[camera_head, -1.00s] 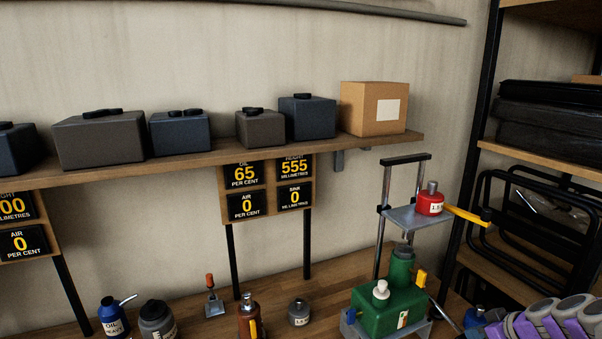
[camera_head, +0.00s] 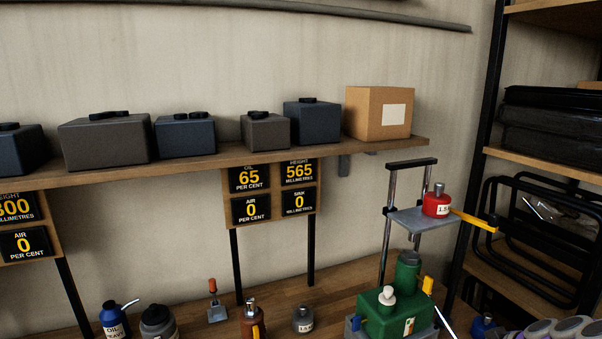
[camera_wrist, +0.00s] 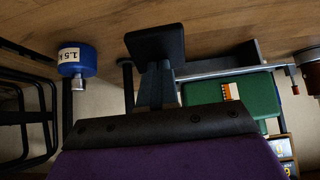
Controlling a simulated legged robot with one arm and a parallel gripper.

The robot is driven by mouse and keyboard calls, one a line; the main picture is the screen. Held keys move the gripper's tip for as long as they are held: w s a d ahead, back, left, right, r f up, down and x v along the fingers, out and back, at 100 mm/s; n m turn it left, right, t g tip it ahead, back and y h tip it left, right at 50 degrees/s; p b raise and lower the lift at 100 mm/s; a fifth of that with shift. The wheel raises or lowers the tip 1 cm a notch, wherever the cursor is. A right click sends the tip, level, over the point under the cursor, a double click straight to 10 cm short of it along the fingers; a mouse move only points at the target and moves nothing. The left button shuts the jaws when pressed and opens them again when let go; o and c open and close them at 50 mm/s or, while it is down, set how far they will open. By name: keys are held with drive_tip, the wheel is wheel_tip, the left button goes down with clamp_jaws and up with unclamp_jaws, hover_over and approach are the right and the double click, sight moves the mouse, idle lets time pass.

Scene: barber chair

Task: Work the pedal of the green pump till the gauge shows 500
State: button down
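The green pump (camera_head: 390,318) stands on the bench at the lower right in the head view. Its raised metal platform (camera_head: 408,219) carries a red weight (camera_head: 437,203). The gauge board (camera_head: 272,208) reads height 565, oil 65, air 0 and sink 0. In the wrist view the picture is upside down and the green pump shows again (camera_wrist: 233,95).
A blue weight (camera_wrist: 77,60) stands beside the pad in the wrist view. Bottles and cans, including a blue oil can (camera_head: 114,320), stand along the bench's front left. A shelf (camera_head: 300,150) of boxes hangs above. A black rack (camera_head: 530,235) closes the right side.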

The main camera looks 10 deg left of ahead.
drive_tip(key=shift+a+f, duration=0.1)
drive_tip(key=shift+f, duration=0.15)
drive_tip(key=shift+w+a+f, duration=0.1)
drive_tip(key=shift+w+f, duration=0.05)
drive_tip(key=shift+f, duration=0.3)
drive_tip(key=shift+w+a+f, duration=0.1)
drive_tip(key=shift+w+f, duration=0.05)
drive_tip(key=shift+f, duration=0.3)
idle(1.4)
wheel_tip(320, 180, up, 10)
drive_tip(key=s+d+p, duration=0.1)
drive_tip(key=shift+s+d, duration=0.2)
drive_tip(key=shift+s, duration=0.05)
drive_tip(key=shift+f, duration=0.1)
idle(0.6)
drive_tip(key=shift+r, duration=0.2)
